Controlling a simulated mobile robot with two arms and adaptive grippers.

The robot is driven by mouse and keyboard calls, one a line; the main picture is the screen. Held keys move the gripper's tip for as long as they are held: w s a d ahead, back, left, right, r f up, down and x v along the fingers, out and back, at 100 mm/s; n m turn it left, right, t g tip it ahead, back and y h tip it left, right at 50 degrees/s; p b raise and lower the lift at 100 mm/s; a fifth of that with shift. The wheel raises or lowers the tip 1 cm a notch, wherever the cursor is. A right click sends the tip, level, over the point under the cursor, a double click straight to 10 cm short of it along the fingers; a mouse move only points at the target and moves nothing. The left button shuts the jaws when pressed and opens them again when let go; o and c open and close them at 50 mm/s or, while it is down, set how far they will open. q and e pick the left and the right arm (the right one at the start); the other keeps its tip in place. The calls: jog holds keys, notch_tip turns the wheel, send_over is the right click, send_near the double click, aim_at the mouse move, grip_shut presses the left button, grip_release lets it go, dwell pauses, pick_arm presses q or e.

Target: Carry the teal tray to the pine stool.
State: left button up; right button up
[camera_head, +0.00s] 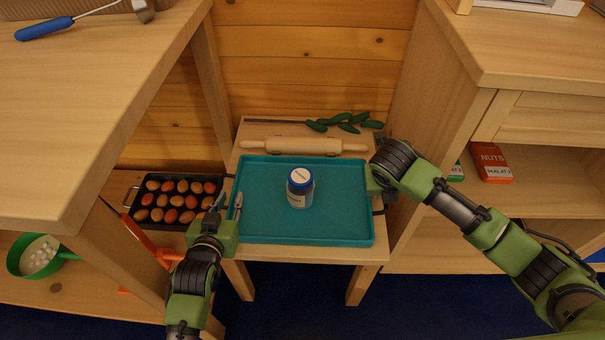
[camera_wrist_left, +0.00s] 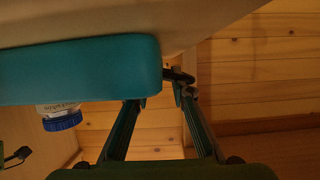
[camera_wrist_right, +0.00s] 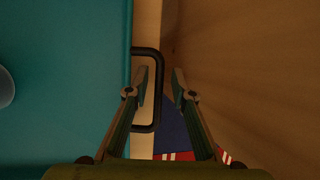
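The teal tray (camera_head: 340,225) lies level on the light wooden stool (camera_head: 290,252), and it seems to rest on its top. A small jar (camera_head: 300,197) with a blue and white lid stands upright on the tray. My left gripper (camera_head: 230,206) is open at the tray's left edge; in the left wrist view a black handle (camera_wrist_left: 180,75) shows near its fingertips. My right gripper (camera_head: 378,180) is open at the tray's right edge. In the right wrist view its fingers (camera_wrist_right: 160,85) stand either side of the outer bar of the black handle (camera_wrist_right: 157,100).
A rolling pin (camera_head: 300,146) and green peppers (camera_head: 345,122) lie behind the tray. A wooden counter (camera_head: 70,120) stands left, with an egg tray (camera_head: 172,216) and a green pan (camera_head: 22,262) low beneath it. A cabinet (camera_head: 540,60) with boxes (camera_head: 490,163) stands close on the right.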

pick_arm(q)
jog(key=v, duration=0.9)
jog(key=shift+s+d, duration=0.1)
jog(key=shift+s, duration=0.05)
jog(key=shift+r, duration=0.1)
pick_arm(e)
jog(key=v, duration=1.2)
pick_arm(q)
jog(key=shift+s, duration=0.1)
